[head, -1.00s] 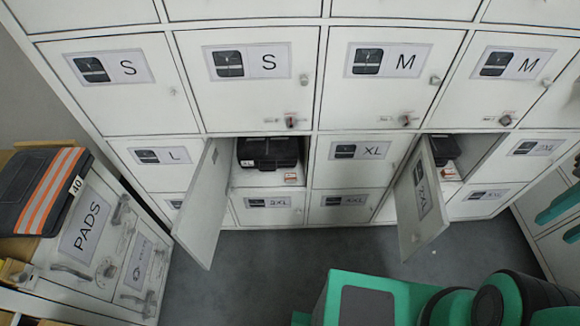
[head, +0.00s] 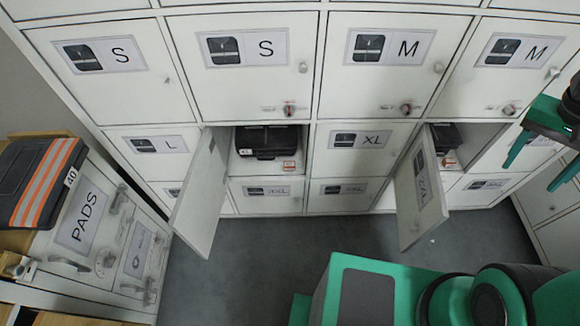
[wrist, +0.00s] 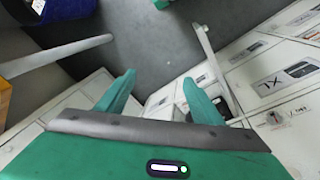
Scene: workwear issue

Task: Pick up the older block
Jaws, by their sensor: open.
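Two open compartments each hold a black case-like item: one case (head: 267,141) in the left opening, another (head: 443,137) partly hidden in the right opening. A small white label with orange print (head: 289,165) sits at the front of the left compartment, and a similar one (head: 448,161) in the right. The print is too small to read, so I cannot tell which item is older. My gripper (head: 540,166) is at the right edge of the head view, in front of the lockers, open and empty. Its spread fingers also show in the wrist view (wrist: 161,98).
The left open door (head: 203,195) and right open door (head: 420,190) stick out into the room. A black bag with orange-and-silver stripes (head: 42,183), tagged 40, lies on the cabinet marked PADS (head: 82,222). Grey floor (head: 270,265) is clear between the doors.

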